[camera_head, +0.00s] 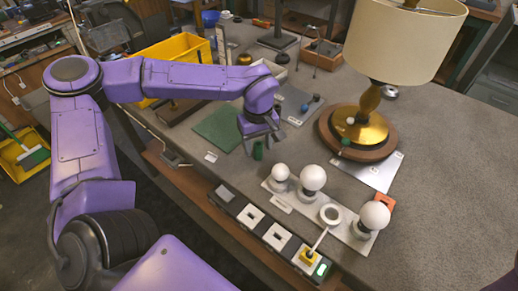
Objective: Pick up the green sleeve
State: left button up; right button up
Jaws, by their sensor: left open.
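A small dark green sleeve (258,151) stands on the grey table, just off the right edge of the green mat. My left gripper (260,138) is directly above it, pointing down, with its jaws open. The fingertips are close to the top of the sleeve. The view is too small to tell whether they touch it or reach around it. My right gripper is out of view.
A white strip with several round bulbs (313,178) lies to the right, by switch plates (250,217) along the table's front edge. A lamp with a cream shade (405,40) stands at the right. A yellow bin (178,52) is behind my left arm.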

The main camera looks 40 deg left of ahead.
pick_arm(q)
jog(key=shift+f, duration=0.8)
jog(key=c, duration=1)
grip_shut()
jog(key=shift+r, duration=0.1)
